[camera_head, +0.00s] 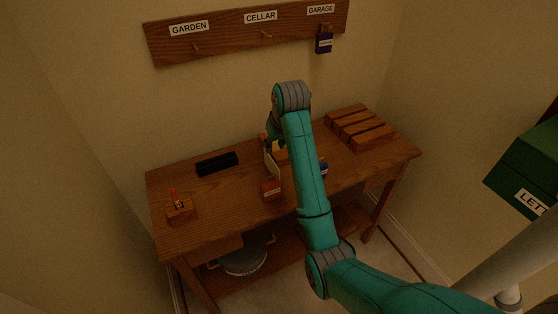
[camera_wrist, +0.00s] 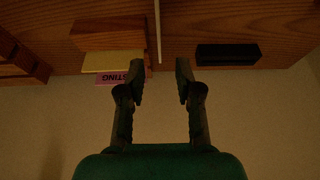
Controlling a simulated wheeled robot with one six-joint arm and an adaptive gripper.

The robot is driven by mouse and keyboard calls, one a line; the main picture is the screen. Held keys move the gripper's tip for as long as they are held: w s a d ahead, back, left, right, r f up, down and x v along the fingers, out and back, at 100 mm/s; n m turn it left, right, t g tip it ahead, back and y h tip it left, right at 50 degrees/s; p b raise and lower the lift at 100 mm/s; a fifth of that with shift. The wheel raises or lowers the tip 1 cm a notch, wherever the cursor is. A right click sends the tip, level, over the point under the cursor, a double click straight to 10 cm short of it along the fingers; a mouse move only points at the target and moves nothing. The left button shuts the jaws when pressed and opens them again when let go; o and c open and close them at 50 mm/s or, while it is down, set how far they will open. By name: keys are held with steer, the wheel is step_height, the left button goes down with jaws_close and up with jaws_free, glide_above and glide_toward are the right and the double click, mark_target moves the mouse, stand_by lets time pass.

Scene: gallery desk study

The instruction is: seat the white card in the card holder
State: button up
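A thin white card (camera_head: 271,165) stands upright near the middle of the desk in the head view. In the wrist view the white card (camera_wrist: 158,32) is seen edge-on, its near end between my fingertips. My gripper (camera_wrist: 160,70) is open, with a visible gap on each side of the card. In the head view my arm hides most of the gripper and part of the card's surroundings. A black block (camera_head: 217,163) lies left of the card and also shows in the wrist view (camera_wrist: 228,54). I cannot tell for certain which piece is the card holder.
A wooden block (camera_wrist: 107,35) with yellow and pink cards is close beside the card. A small reddish block (camera_head: 271,190) is at the card's foot. A slatted wooden rack (camera_head: 360,128) stands right, a small wooden stand (camera_head: 180,211) left.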

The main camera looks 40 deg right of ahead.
mark_target(271, 160)
steer(key=shift+x, duration=5.4)
steer(key=shift+d+f, duration=0.15)
steer(key=shift+f, duration=0.05)
steer(key=shift+c, duration=0.2)
jaws_close()
